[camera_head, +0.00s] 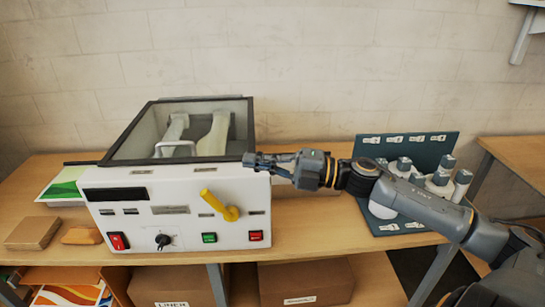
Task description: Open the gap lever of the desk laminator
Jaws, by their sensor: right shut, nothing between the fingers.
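The desk laminator (185,225) is a white box with a glass-covered top, standing on the wooden table. Its yellow gap lever (217,203) is on the front panel, right of the middle. The lever slants, with its free end up and left and its round hub lower right. My right arm comes in from the right. My right gripper (252,160) is shut and empty at the laminator's upper right front edge, above and right of the lever. It looks apart from the lever; whether it touches the housing I cannot tell. My left gripper is not in view.
The front panel also has a red switch (118,241), a black knob (162,241), a green button (209,238) and a red button (256,236). A dark board with grey-topped pieces (415,148) stands behind my right arm. Brown blocks (33,232) lie left. Boxes (305,283) sit below.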

